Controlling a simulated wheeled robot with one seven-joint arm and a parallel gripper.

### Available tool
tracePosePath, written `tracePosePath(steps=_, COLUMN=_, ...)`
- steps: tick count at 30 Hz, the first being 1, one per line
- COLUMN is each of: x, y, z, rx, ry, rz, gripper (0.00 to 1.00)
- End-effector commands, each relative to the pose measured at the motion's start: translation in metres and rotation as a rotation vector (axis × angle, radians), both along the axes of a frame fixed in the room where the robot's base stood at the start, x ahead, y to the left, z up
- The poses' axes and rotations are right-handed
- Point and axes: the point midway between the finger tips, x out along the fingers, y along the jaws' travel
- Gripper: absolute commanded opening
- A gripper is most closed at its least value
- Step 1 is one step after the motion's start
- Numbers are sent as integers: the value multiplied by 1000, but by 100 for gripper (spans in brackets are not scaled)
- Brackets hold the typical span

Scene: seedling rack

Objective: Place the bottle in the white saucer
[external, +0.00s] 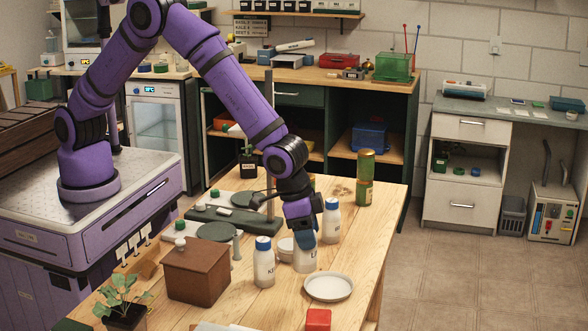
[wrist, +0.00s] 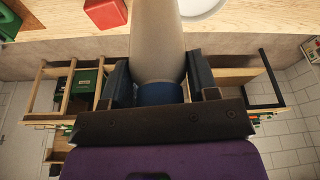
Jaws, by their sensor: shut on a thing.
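My gripper (external: 304,236) is shut on a white bottle (external: 306,260), gripping it from above near its cap. In the wrist view the bottle (wrist: 156,40) lies between the two fingers (wrist: 159,78), its blue cap (wrist: 160,94) toward the palm. I cannot tell whether its base touches the table. The white saucer (external: 329,287) lies empty on the wooden table, just right of and nearer the camera than the held bottle. Part of it shows at the top of the wrist view (wrist: 203,8).
Blue-capped bottles stand left (external: 264,263) and behind right (external: 332,221) of my gripper. A small white dish (external: 286,246) is close behind the held bottle. A red block (external: 318,321) lies in front of the saucer. A brown box (external: 197,272) and potted plant (external: 125,305) stand left.

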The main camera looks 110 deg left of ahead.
Motion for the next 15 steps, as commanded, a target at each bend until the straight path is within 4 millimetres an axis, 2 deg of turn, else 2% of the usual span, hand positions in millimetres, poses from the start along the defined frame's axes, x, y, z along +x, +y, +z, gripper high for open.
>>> tracePosePath(steps=1, x=10, y=18, z=1, rx=-1, ry=-2, rz=6, gripper=25)
tracePosePath(steps=6, x=29, y=56, z=2, rx=-2, ry=-4, rz=3, gripper=25)
tracePosePath(steps=11, x=37, y=72, z=3, rx=-3, ry=-4, rz=0, gripper=25)
tracePosePath(steps=15, x=38, y=76, z=-8, rx=-3, ry=-2, rz=-2, gripper=25)
